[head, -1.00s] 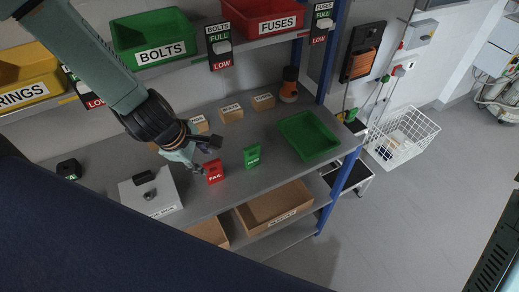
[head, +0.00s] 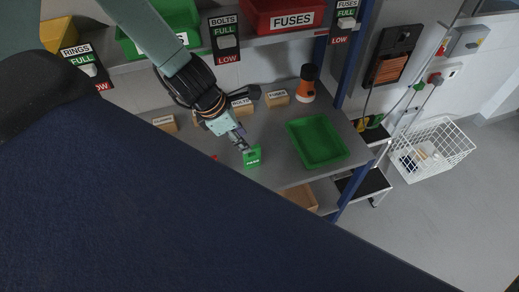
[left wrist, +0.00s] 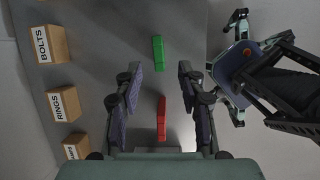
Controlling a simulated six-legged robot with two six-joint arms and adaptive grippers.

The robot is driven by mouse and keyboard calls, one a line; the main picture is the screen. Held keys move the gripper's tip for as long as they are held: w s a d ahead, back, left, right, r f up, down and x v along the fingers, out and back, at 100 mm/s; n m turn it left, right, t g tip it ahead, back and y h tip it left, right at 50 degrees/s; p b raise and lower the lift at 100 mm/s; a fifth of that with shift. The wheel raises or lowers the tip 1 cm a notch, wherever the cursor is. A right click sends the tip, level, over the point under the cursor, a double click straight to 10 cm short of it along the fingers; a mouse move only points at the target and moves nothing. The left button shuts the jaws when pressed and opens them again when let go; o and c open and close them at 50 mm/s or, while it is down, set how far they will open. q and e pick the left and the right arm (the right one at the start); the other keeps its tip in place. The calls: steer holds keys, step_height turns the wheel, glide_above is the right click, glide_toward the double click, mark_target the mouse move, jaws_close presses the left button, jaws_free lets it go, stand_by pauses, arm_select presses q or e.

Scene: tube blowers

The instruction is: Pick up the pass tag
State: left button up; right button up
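The green pass tag (head: 252,158) stands on the grey bench in the head view, just below the tip of my left gripper (head: 242,146). In the left wrist view the green tag (left wrist: 158,53) is ahead of my left gripper (left wrist: 160,72), roughly in line with the gap between its fingers. The fingers are spread apart with nothing held. The red fail tag (left wrist: 161,118) shows lower between the fingers in that view; in the head view only a red sliver of it (head: 213,157) shows past my body. My right gripper is not in view.
A green tray (head: 318,143) lies right of the pass tag. Small cardboard boxes (head: 278,97) line the back of the bench, with an orange and black item (head: 307,83) beside them. A shelf with a red fuses bin (head: 283,14) hangs above. Bench between tag and tray is clear.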

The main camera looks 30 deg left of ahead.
mark_target(252, 157)
arm_select(q)
steer(key=f+b, duration=0.1)
steer(key=b, duration=0.1)
steer(key=f+n+b, duration=0.1)
steer(key=shift+w+d+f, duration=0.1)
steer(key=shift+d+f, duration=0.15)
steer(key=shift+f, duration=0.05)
steer(key=shift+a+f+b, duration=0.1)
steer(key=shift+f+b, duration=0.1)
steer(key=shift+b, duration=0.25)
steer(key=shift+w+f+b, duration=0.15)
steer(key=shift+f+b, duration=0.15)
steer(key=shift+b, duration=0.05)
steer(key=f+b, duration=0.1)
steer(key=w+d+f+b, duration=0.1)
steer(key=b, duration=0.1)
steer(key=shift+w+f, duration=0.2)
steer(key=shift+w, duration=0.05)
steer(key=shift+w+f+b, duration=0.15)
steer(key=shift+f+b, duration=0.4)
steer(key=shift+b, duration=0.45)
steer(key=shift+w+d, duration=0.1)
